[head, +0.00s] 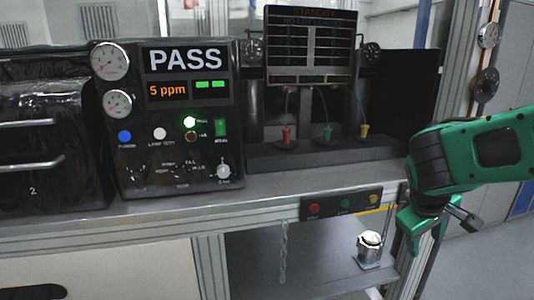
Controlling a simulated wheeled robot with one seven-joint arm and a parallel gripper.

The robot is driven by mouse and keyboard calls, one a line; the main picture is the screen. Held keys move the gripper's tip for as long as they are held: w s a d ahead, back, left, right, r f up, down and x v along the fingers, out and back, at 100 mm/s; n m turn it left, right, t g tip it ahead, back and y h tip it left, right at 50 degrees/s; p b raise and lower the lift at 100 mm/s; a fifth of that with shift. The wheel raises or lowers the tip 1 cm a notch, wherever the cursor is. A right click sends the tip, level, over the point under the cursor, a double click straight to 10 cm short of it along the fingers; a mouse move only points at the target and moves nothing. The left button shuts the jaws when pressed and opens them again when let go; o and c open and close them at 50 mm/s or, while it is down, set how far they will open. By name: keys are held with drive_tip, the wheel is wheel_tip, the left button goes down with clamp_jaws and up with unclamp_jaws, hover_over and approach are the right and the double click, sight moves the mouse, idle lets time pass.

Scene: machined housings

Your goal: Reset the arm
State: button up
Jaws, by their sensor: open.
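My arm comes in from the right in green and black. My gripper (424,238) hangs at its end, pointing down in front of the bench's right part. Its jaws are open and nothing shows between them. A shiny metal housing (370,248) stands on the lower shelf, to the left of my gripper and apart from it in the picture.
The bench (170,218) holds a test panel (175,120) reading PASS and 5 ppm. A dark fixture (320,150) with red, green and yellow fittings stands right of it. A button box (342,203) and a hanging chain (283,252) are at the bench front.

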drive_tip(key=s+d+f+m+g+y, duration=0.1)
drive_tip(key=s+m, duration=0.4)
drive_tip(key=s, duration=0.6)
drive_tip(key=s+d+f+m+g+y, duration=0.1)
drive_tip(key=s+d+m+g+y, duration=0.1)
drive_tip(key=s, duration=0.9)
drive_tip(key=m+y, duration=0.1)
drive_tip(key=m, duration=0.1)
drive_tip(key=shift+m+g+y, duration=0.3)
drive_tip(key=shift+m+y, duration=0.1)
drive_tip(key=shift+w+f, duration=0.3)
drive_tip(key=shift+w, duration=0.3)
